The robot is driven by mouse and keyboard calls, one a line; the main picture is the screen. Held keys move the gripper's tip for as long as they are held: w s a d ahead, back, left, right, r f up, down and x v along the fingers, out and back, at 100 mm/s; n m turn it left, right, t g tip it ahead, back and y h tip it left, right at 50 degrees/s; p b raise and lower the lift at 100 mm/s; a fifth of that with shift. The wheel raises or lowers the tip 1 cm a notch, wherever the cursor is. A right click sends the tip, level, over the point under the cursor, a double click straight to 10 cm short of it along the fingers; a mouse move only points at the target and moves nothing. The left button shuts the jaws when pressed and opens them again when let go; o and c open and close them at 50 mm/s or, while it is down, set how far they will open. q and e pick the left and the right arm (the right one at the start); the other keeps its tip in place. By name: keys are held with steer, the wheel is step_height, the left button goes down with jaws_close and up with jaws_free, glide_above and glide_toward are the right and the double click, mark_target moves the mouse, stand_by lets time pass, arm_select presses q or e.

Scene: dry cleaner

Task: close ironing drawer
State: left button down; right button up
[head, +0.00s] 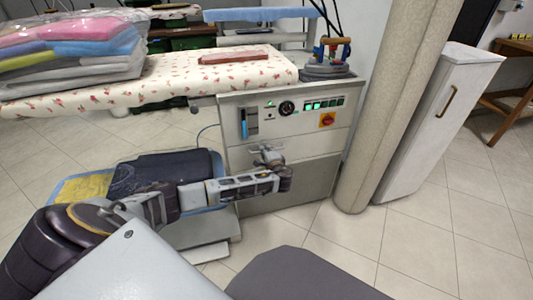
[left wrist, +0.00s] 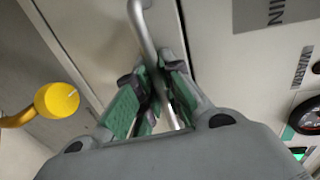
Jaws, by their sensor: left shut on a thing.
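The ironing cabinet (head: 300,140) stands under the ironing board, with its control panel on the upper front. My left gripper (head: 268,155) is at the cabinet front, just below the control panel. In the left wrist view, my left gripper (left wrist: 155,95) is shut on a metal bar handle (left wrist: 148,30), with a green-padded finger on each side. A narrow dark gap runs between the drawer front (left wrist: 100,45) and the control panel (left wrist: 245,60). How far the drawer stands out is hard to tell.
The flowered ironing board (head: 170,85) with folded bagged clothes (head: 70,50) is above. An iron (head: 330,60) stands at its right end. A beige pillar (head: 395,100) and a white cabinet (head: 440,120) stand at right. A yellow knob (left wrist: 57,101) shows left of the handle.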

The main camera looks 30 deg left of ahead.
arm_select(q)
steer(key=shift+w+a+r, duration=0.1)
steer(key=shift+a, duration=0.05)
steer(key=c, duration=1.8)
jaws_free()
steer(key=v, duration=1.2)
